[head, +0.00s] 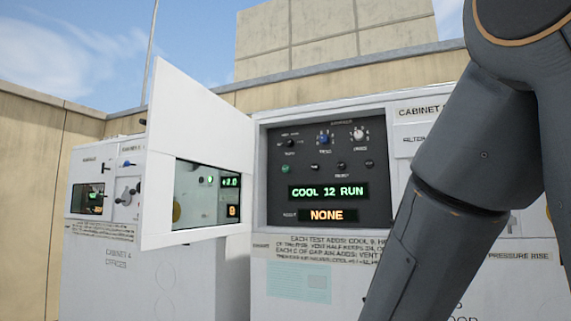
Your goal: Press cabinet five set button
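A white cabinet (258,258) with an open panel door (195,110) stands in the middle. Its label "CABINET" (418,111) is partly covered by my arm, so its number is hidden. Behind the door is a dark control panel (275,205) with a blue knob (324,139), a white knob (358,134) and a row of small round buttons. The leftmost button (285,169) is green; the button labels are too small to read surely. The displays read "COOL 12 RUN" (328,192) and "NONE" (327,215). My gripper is out of view.
My arm crosses the right side, in front of the cabinet's right part. The open door stands out to the left of the panel. Another white cabinet (98,260), apparently labelled cabinet 4, offices, stands at left. A tan wall (28,180) runs behind.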

